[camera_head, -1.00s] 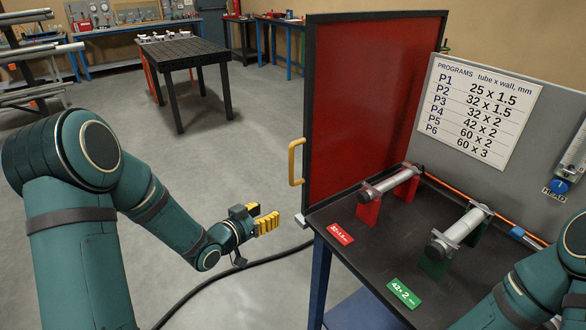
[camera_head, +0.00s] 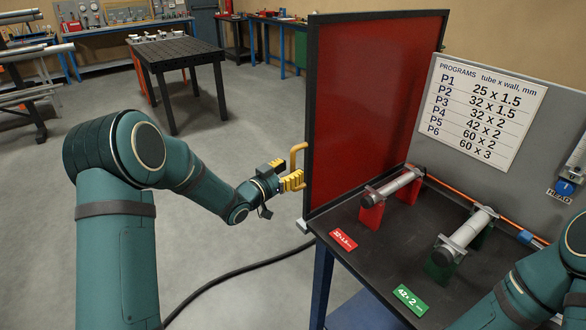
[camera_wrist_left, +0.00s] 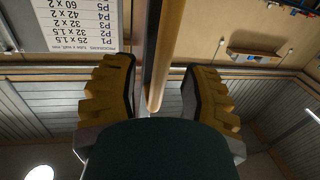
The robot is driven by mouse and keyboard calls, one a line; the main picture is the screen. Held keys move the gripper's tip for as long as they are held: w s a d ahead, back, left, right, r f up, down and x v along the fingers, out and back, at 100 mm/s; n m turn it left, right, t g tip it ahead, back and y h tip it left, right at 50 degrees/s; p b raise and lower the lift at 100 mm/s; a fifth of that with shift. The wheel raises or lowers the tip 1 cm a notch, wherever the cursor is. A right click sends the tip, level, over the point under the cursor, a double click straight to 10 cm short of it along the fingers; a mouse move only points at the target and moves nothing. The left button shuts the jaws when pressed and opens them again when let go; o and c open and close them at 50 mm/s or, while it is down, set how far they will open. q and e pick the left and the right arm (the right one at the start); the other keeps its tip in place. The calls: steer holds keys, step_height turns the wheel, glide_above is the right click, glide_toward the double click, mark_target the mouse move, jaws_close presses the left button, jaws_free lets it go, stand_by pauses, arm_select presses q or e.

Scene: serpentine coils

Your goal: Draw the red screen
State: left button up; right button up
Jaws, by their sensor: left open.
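The red screen (camera_head: 370,110) stands upright in a black frame at the left end of the workbench. Its yellow handle (camera_head: 293,157) sticks out from the near left edge of the frame. My left gripper (camera_head: 285,176) is open at the lower part of this handle. In the left wrist view the handle (camera_wrist_left: 168,55) runs between the two spread yellow fingers, with a gap on each side. Whether the palm touches the handle cannot be told. My right arm shows only in part at the lower right; its gripper is out of view.
The dark workbench (camera_head: 372,258) carries one tube on red supports (camera_head: 371,214) and another on green supports (camera_head: 440,268). A programs board (camera_head: 480,110) stands behind. A black cable (camera_head: 235,272) lies on the floor.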

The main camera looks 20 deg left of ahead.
arm_select(q)
steer(key=shift+x, duration=0.85)
steer(key=shift+o, duration=0.2)
jaws_close()
steer(key=shift+a, duration=0.1)
arm_select(e)
steer(key=shift+a+f, duration=0.1)
